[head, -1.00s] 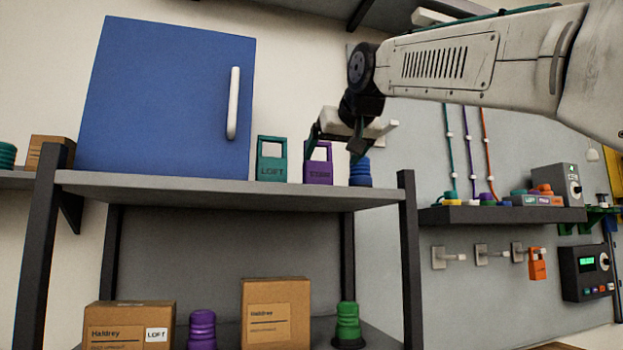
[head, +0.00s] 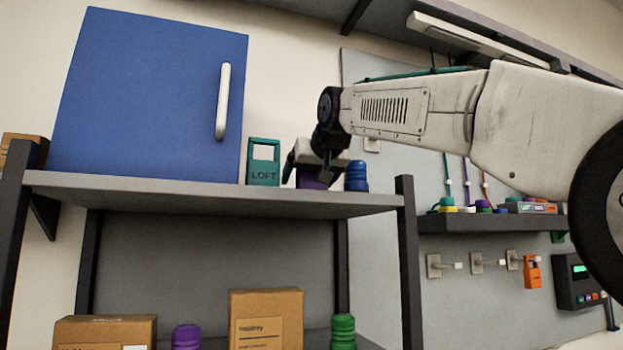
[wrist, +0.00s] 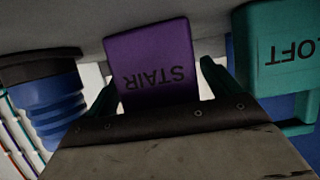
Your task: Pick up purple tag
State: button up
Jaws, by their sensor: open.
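The purple tag, marked STAIR, stands on the upper shelf and is mostly hidden behind my gripper in the head view (head: 311,179). In the wrist view the purple tag (wrist: 150,65) shows upside down, between the two teal fingers of my gripper (wrist: 160,88). The fingers are open, one on each side of the tag, with a gap visible at the right finger. In the head view my gripper (head: 309,172) is at the tag, over the shelf. Whether a finger touches the tag, I cannot tell.
A teal LOFT tag (head: 263,163) stands just left of the purple tag, and a blue ribbed stack (head: 356,176) just right. A blue cabinet (head: 150,95) stands further left on the shelf (head: 200,191). Boxes (head: 265,320) sit below.

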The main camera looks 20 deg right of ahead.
jog(key=shift+w+f, duration=0.15)
jog(key=shift+w, duration=0.25)
jog(key=c, duration=1.1)
jog(key=shift+c, duration=0.2)
jog(key=shift+r, duration=1.25)
jog(key=s+d+r, duration=0.1)
jog(key=s, duration=0.7)
jog(key=s+d+r, duration=0.1)
jog(key=s+d, duration=0.1)
jog(key=s, duration=0.5)
jog(key=shift+s+d+r, duration=0.15)
jog(key=shift+s+r, duration=0.1)
jog(key=shift+s, duration=0.15)
